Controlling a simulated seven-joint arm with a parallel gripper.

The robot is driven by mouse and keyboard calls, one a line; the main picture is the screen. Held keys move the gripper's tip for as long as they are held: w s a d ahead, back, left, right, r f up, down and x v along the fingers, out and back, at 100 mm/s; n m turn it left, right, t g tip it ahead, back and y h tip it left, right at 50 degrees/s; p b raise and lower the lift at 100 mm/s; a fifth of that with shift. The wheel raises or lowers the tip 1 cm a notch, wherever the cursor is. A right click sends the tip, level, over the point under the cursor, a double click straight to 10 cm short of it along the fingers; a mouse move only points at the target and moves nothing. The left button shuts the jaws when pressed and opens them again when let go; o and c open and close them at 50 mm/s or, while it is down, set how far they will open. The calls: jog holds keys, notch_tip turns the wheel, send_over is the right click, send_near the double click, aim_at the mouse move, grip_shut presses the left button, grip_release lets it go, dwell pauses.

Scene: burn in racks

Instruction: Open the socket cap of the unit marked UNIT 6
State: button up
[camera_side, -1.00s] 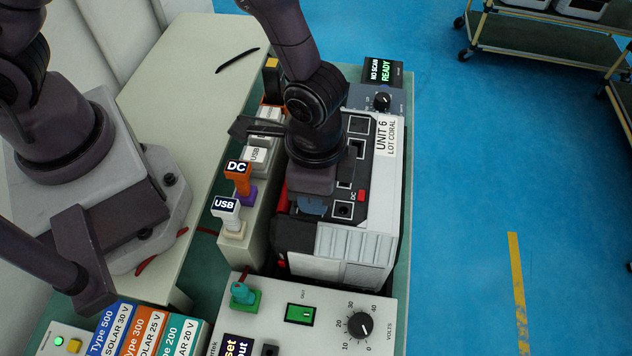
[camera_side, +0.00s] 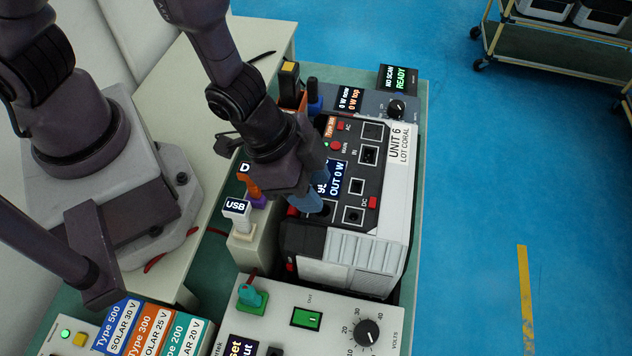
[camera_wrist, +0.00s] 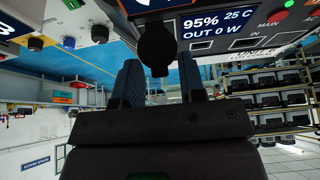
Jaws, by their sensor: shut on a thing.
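The unit marked UNIT 6 (camera_side: 397,150) stands on the bench, a white and dark box with a black socket panel on top. Its lit display (camera_side: 333,182) reads OUT 0 W, and the display in the wrist view (camera_wrist: 225,18) reads 95%. My gripper (camera_side: 316,200) is low over the left edge of the panel, beside the display. In the wrist view my gripper (camera_wrist: 160,78) has its two blue fingers either side of a round black socket cap (camera_wrist: 155,48), shut on it. The fingers largely hide the cap in the side view.
A USB plug (camera_side: 237,210) and an orange plug (camera_side: 250,185) stand in a holder left of the unit. A supply with a volts dial (camera_side: 366,333) is in front. A grey meter box (camera_side: 375,103) is behind. Blue floor lies open to the right.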

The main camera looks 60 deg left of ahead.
jog(key=shift+s+t+h, duration=0.1)
jog(key=shift+t+h, duration=0.2)
dwell(0.4)
jog(key=o, duration=0.6)
jog(key=shift+a, duration=0.1)
jog(key=shift+w+d+f+g+y, duration=0.1)
jog(key=shift+w+d+g+y, duration=0.2)
jog(key=shift+g+y, duration=0.25)
jog(key=shift+w+d+f+g+y, duration=0.1)
jog(key=shift+w+d+g+y, duration=0.15)
jog(key=shift+g+y, duration=0.3)
jog(key=shift+w+d+f+g+y, duration=0.15)
jog(key=shift+w+d+g+y, duration=0.1)
jog(key=shift+g+y, duration=0.3)
jog(key=shift+w+d+f+g+y, duration=0.15)
jog(key=shift+w+g+y, duration=0.05)
jog(key=shift+g+y, duration=0.35)
notch_tip(320, 180, up, 13)
